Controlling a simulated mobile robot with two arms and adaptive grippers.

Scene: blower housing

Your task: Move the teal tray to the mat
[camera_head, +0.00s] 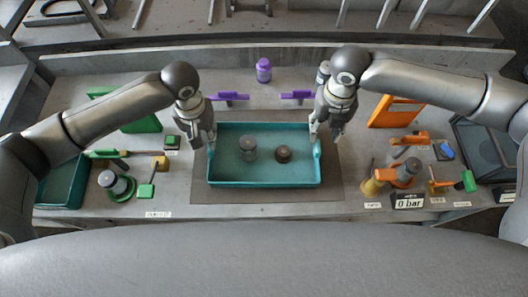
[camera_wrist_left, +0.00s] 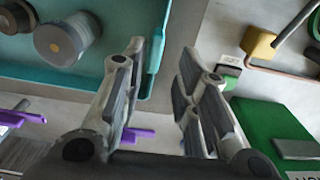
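The teal tray (camera_head: 230,176) is in the middle of the bench in the head view, over a dark grey mat (camera_head: 265,196) whose border shows around it. It holds a grey cylinder (camera_head: 248,148) and a darker, shorter round part (camera_head: 283,154). My left gripper (camera_head: 204,139) is at the tray's left end. In the left wrist view its fingers (camera_wrist_left: 160,95) are apart, with the tray's edge (camera_wrist_left: 157,65) showing beyond the gap; contact cannot be told. My right gripper (camera_head: 324,132) is at the tray's right end, fingers apparently apart.
Another teal tray (camera_head: 62,187) stands at the far left. Green tools and a round part (camera_head: 116,184) are left; orange tools (camera_head: 407,172) and a "0 bar" display (camera_head: 409,202) are right. A purple bottle (camera_head: 264,70) and purple clamps (camera_head: 297,95) are behind the tray.

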